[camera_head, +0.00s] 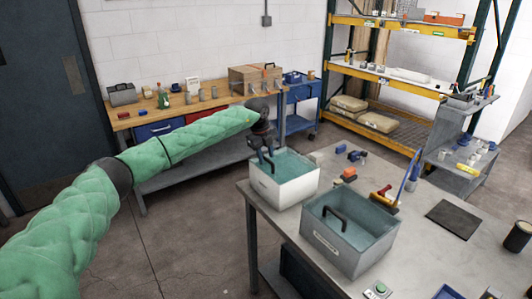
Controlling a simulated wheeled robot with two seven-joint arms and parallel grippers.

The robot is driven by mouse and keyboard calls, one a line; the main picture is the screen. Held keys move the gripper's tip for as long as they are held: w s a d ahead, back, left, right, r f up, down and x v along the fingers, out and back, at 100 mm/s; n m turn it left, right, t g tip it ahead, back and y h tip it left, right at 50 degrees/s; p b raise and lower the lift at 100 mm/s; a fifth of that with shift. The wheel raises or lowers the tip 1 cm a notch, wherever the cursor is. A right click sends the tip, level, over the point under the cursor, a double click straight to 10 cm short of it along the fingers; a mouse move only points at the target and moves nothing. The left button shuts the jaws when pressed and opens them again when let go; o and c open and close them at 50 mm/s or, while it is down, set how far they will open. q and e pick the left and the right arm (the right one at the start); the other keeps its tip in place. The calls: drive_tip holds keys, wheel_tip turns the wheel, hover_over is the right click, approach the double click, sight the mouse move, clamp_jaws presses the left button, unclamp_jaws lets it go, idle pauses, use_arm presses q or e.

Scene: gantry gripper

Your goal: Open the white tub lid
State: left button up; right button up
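The white tub (283,191) stands at the left corner of the grey metal table. Its top looks teal, and a dark handle shape (268,160) shows at its left back part. My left arm, in a green padded sleeve, reaches in from the left. My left gripper (265,151) is at the back left of the tub top, right by that handle shape. Gripper and handle are both dark and overlap, so I cannot tell whether the fingers are shut or touching it. My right gripper is not in view.
A grey tub (345,253) with a teal top and black handle (335,217) stands just right of the white tub. A red-and-yellow tool (384,200), small blocks (349,174) and a dark mat (454,219) lie on the table. A wooden workbench (180,108) stands behind.

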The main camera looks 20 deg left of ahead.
use_arm(q)
drive_tip(key=shift+s+f, duration=0.1)
drive_tip(key=shift+w+d+f, duration=0.1)
drive_tip(key=shift+w+f, duration=0.2)
drive_tip(key=shift+f, duration=0.05)
drive_tip(key=shift+s+r, duration=0.1)
clamp_jaws()
drive_tip(key=shift+r, duration=0.15)
